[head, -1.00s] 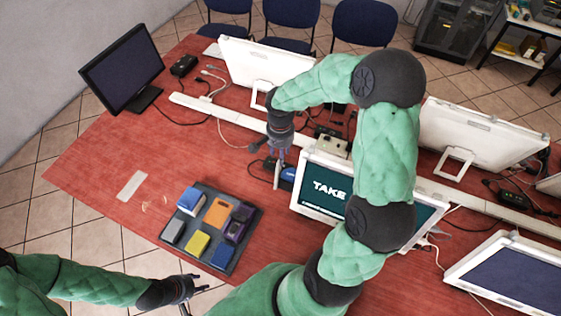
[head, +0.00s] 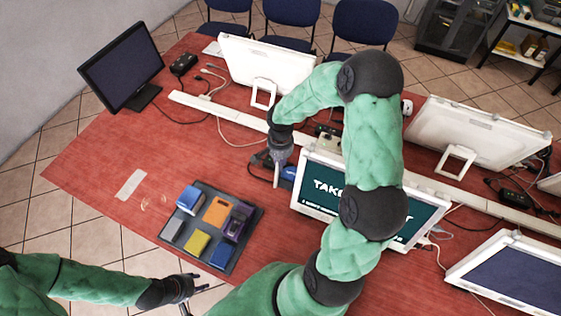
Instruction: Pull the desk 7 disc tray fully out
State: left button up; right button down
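A white all-in-one computer (head: 318,212) stands right of centre on the red table, its green screen reading "TAKE" with the rest behind my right arm. My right gripper (head: 277,176) points down beside the computer's left edge, next to a small blue object (head: 289,172). Its fingers look close together; whether they hold anything is too small to tell. No disc tray can be made out clearly, and no desk number is readable. My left gripper (head: 201,284) is open and empty at the table's front edge.
A dark tray (head: 225,262) with several coloured boxes lies at front left. A black monitor (head: 120,65), other white computers (head: 478,128) and a dark-screened one (head: 520,270) stand around. Cables and a white channel (head: 222,114) cross the table. The left part is mostly clear.

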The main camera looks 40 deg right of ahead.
jog(key=w+a+b, duration=0.2)
jog(key=w+a, duration=0.1)
jog(key=w, duration=0.2)
jog(key=shift+w, duration=0.3)
jog(key=c, duration=1.1)
grip_release()
jog(key=shift+c, duration=0.2)
jog(key=shift+r, duration=0.1)
notch_tip(320, 180, up, 12)
